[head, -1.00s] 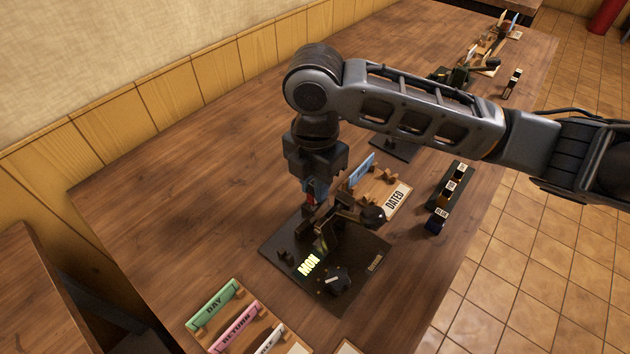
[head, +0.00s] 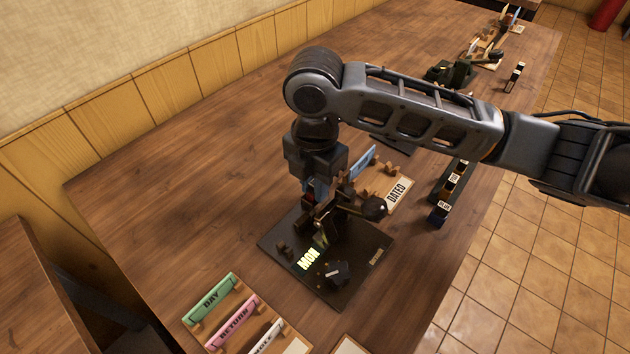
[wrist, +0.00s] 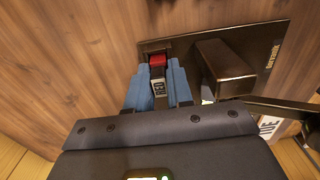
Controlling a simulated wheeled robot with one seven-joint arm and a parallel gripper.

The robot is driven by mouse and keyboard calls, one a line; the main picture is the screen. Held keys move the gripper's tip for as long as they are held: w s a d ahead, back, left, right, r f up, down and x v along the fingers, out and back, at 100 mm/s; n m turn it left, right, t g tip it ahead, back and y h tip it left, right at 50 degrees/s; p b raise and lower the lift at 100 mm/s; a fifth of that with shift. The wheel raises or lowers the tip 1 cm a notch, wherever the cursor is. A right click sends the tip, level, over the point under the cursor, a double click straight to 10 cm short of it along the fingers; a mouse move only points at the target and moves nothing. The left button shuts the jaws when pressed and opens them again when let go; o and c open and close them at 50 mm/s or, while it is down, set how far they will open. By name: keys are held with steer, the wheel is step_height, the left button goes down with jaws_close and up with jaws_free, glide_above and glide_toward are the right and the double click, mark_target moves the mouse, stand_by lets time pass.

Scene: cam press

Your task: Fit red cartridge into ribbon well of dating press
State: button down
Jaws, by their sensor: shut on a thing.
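The dating press (head: 365,285) is a dark plate with a lever, a round black knob and a glowing MON window, standing on the wooden table. My gripper (head: 312,192) points down at the press's back left part, behind the lever mechanism. In the wrist view, the blue fingers of my gripper (wrist: 158,82) are shut on the red cartridge (wrist: 158,61), which has a red end and a white label reading RED. The cartridge is over or at the plate's edge region; I cannot tell whether it touches the well. The ribbon well itself is hidden by the gripper and cartridge.
A dark block (wrist: 225,62) of the press rises close to the right of the fingers. A rack (head: 452,190) of dark cartridges stands at right. A DATED tray (head: 397,192) lies behind the press. Coloured label strips (head: 232,335) lie in front. The table's left side is clear.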

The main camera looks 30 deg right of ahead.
steer(key=c, duration=0.9)
jaws_free()
step_height(320, 180, up, 8)
steer(key=shift+f, duration=0.15)
